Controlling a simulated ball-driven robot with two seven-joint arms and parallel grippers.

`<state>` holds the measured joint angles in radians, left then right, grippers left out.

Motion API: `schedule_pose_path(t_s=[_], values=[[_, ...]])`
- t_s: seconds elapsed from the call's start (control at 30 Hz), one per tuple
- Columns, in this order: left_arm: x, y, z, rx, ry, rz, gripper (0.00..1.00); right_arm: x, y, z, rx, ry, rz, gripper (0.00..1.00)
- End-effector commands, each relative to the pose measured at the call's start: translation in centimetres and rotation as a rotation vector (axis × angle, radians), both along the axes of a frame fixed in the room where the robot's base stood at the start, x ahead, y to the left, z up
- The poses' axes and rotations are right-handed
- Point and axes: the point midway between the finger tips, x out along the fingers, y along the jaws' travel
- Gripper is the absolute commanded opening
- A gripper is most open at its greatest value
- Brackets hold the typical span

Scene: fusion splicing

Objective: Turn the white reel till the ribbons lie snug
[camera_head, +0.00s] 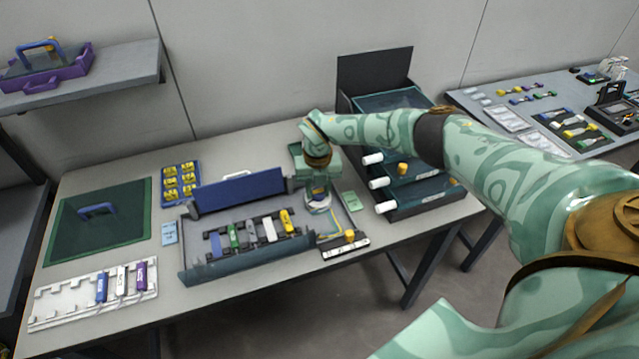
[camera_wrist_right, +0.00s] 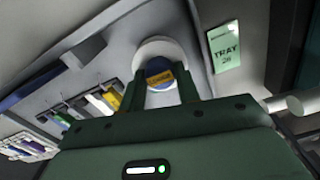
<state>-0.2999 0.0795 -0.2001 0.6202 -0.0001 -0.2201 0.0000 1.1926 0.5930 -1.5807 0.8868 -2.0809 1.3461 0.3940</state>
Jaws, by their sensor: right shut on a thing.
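The white reel (camera_wrist_right: 158,45) shows in the right wrist view as a white disc with a blue middle and an orange label. In the head view only a little of the reel (camera_head: 320,209) shows under my right gripper (camera_head: 318,196). My right gripper comes down from above, and in the wrist view its two fingers (camera_wrist_right: 162,88) stand on either side of the reel's middle, shut on it. Thin yellow lines, perhaps the ribbons (camera_head: 334,222), lie on the tray beside the reel. How snug they lie is too small to tell. My left gripper is out of view.
A long tray with several coloured cartridges (camera_head: 250,232) and a raised blue lid (camera_head: 240,190) stands left of the reel. A green "TRAY" card (camera_wrist_right: 225,47) lies beside it. A dark drawer unit (camera_head: 425,190) with white rollers is close on the right.

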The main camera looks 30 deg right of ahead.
Motion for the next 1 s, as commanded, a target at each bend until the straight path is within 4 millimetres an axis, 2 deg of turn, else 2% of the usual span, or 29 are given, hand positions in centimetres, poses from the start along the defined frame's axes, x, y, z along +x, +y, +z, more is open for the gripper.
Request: schedule_pose_path(t_s=[0.03,0.2,0.6,1.0], values=[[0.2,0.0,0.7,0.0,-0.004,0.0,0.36,0.1,0.0,0.5,0.0,-0.004,-0.044,0.09],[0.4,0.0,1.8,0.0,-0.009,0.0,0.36,0.1,0.0,0.5,0.0,-0.004,-0.205,0.09],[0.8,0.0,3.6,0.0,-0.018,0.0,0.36,0.2,-0.1,0.4,-0.001,-0.005,-0.543,0.09],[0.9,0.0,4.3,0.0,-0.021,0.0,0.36,0.2,-0.1,0.2,0.0,-0.005,-0.716,0.09]])
